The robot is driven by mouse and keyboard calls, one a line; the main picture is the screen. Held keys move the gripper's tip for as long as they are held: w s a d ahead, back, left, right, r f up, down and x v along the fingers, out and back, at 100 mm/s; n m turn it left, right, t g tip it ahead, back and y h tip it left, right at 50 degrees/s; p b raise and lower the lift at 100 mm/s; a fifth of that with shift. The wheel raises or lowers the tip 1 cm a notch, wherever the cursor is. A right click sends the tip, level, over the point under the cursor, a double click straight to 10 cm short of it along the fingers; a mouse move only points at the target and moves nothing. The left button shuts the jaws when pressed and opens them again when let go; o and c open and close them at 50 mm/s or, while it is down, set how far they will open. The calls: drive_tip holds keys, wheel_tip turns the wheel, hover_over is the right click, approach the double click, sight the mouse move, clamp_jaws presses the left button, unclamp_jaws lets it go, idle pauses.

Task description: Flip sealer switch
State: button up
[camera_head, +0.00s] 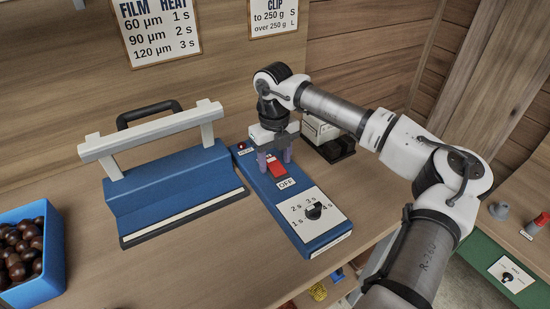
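The blue control box (275,209) lies on the wooden bench. Its red switch (278,170) sits near the far end, beside a label reading OFF. A small red lamp (241,146) is at the box's far left corner. My gripper (276,161) points down over that end of the box. Its two fingers are apart, one at each side of the switch's far part. I cannot tell whether they touch the switch. The blue sealer (170,190) with a pale bar and black handle stands to the left.
A black dial (314,211) marked in seconds is on the box's near end. A blue crate (53,260) of chestnuts stands at the left. A white and black device (328,138) is close behind my gripper. Bare bench lies between sealer and box.

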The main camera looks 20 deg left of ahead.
sight(274, 164)
wheel_tip(274, 164, up, 14)
drive_tip(key=b, duration=0.2)
drive_tip(key=shift+w+a, duration=0.15)
idle(0.4)
drive_tip(key=shift+f, duration=0.15)
